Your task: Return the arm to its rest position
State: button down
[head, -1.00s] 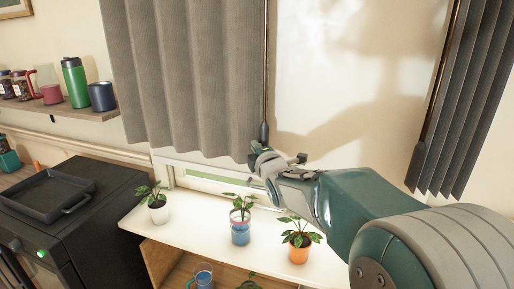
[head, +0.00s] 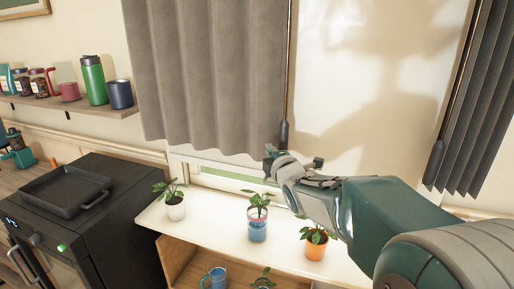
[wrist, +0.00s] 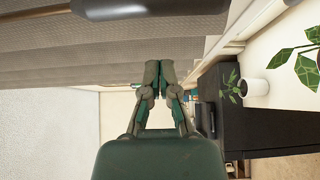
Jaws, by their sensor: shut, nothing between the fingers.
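My gripper (head: 292,164) is raised in front of the window, above the white shelf top and just below the dark pull at the end of the curtain cord. In the wrist view its fingers (wrist: 158,72) meet at the tips, with nothing held between them. My green and grey arm reaches in from the lower right of the head view, stretched forward. The grey curtain (head: 205,75) hangs to the left of the gripper; it also fills the upper part of the wrist view (wrist: 60,55).
Potted plants in white (head: 175,211), blue (head: 257,229) and orange (head: 316,248) pots stand on the shelf top (head: 210,222) below the gripper. A black oven (head: 125,215) with a tray (head: 65,190) is at left. The cord pull (head: 284,134) hangs close to the gripper.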

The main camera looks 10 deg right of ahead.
jog(key=s+f+m+g, duration=0.3)
jog(key=s+m, duration=0.3)
jog(key=s, duration=0.5)
jog(key=s+f+m+g+h, duration=0.1)
jog(key=s+f+m+g, duration=0.3)
jog(key=s+m, duration=0.3)
jog(key=s+f+m+g+h, duration=0.1)
jog(key=s+f+m+g, duration=0.3)
jog(key=s, duration=1.3)
jog(key=shift+m+g, duration=0.6)
jog(key=shift+m, duration=0.6)
